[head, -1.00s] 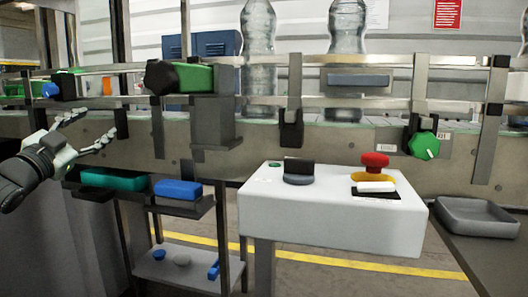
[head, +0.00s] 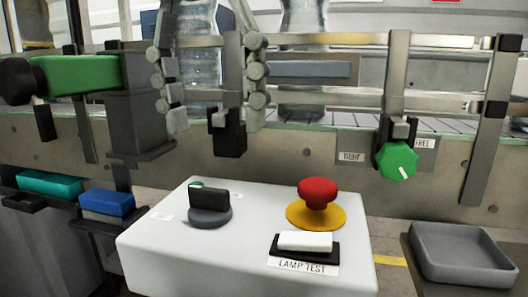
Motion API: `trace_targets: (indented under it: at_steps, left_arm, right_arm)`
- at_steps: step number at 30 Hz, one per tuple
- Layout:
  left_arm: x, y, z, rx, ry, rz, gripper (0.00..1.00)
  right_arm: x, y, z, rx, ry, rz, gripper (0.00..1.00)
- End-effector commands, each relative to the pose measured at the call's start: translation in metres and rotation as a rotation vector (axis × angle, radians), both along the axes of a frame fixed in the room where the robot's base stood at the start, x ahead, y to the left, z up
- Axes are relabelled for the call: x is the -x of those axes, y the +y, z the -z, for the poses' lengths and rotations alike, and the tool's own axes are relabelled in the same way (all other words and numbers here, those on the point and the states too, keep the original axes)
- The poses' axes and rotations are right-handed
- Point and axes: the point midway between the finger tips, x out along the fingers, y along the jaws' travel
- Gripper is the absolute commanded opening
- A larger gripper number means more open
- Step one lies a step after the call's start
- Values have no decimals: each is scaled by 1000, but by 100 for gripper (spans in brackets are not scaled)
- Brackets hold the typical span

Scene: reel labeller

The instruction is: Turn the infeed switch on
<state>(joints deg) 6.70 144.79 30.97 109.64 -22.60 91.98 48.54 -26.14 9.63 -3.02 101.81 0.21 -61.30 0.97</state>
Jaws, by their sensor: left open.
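A black rotary switch (head: 209,206) with a raised grip stands on the left part of the white control box (head: 250,235). It appears to be the infeed switch; the small labels beside it are too small to read. A green spot (head: 196,184) shows just behind it. My left gripper (head: 216,128) comes down from the top of the view, fingers pointing down and spread wide. It is open and empty, in front of the conveyor rails, and appears above and behind the switch, not touching it. My right gripper is not in view.
A red mushroom button (head: 317,194) on a yellow base and a white lamp test button (head: 305,241) share the box. A green knob (head: 397,161) is on the conveyor side, between tight and free labels. A grey tray (head: 461,252) lies at right. Bottles (head: 198,50) stand behind the rails.

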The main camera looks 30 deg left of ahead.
Motion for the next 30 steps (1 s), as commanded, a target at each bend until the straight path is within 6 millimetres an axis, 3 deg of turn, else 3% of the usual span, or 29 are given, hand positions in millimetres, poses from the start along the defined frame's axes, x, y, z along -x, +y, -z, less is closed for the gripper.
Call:
trace_targets:
  at_steps: [5,18,30]
  left_arm:
    - [6,10,8,-90,24,-31,60]
    - [6,10,71,-83,23,-27,60]
    - [5,9,78,-81,21,-27,57]
  right_arm:
    - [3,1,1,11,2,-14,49]
    - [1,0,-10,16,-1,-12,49]
    - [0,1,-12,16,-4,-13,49]
